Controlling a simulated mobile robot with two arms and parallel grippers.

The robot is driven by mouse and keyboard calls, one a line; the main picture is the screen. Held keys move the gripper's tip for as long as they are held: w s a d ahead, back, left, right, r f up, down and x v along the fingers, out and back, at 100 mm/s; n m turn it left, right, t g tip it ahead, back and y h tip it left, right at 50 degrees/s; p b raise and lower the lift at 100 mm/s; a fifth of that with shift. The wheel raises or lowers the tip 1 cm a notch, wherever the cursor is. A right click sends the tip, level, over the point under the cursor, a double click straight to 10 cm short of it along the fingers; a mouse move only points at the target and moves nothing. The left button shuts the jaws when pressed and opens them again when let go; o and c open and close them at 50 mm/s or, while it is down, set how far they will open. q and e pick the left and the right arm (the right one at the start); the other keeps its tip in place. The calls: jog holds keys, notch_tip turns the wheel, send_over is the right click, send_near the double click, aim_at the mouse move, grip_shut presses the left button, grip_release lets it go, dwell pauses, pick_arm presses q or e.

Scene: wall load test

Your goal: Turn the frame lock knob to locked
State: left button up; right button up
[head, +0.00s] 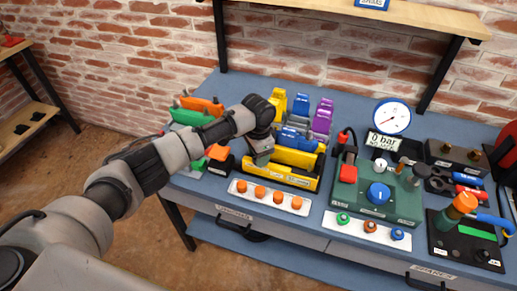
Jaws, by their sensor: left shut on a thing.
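My left gripper (262,155) reaches in from the left and points down at the left end of the yellow frame (277,179) on the blue bench. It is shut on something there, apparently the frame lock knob. The fingers and wrist cover the knob, so its position cannot be read. Blue blocks (297,140) sit in and behind the frame. My right gripper is out of view.
A white strip with orange knobs (278,197) lies in front of the frame. To the right stand a green unit with a blue knob (379,193), a pressure gauge (392,117) and a black base with an orange-topped post (465,201). Orange and green holders (193,117) stand left.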

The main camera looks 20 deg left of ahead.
pick_arm(q)
jog(key=m+p, duration=0.1)
jog(key=m, duration=0.2)
jog(key=shift+r+m, duration=0.1)
jog(key=shift+m, duration=0.2)
jog(key=shift+m+p, duration=0.4)
jog(key=shift+m, duration=1.4)
jog(key=o, duration=0.9)
jog(key=r, duration=0.5)
jog(key=r+b, duration=0.1)
jog(key=r, duration=0.4)
jog(key=shift+w+r, duration=0.2)
jog(key=shift+r, duration=0.1)
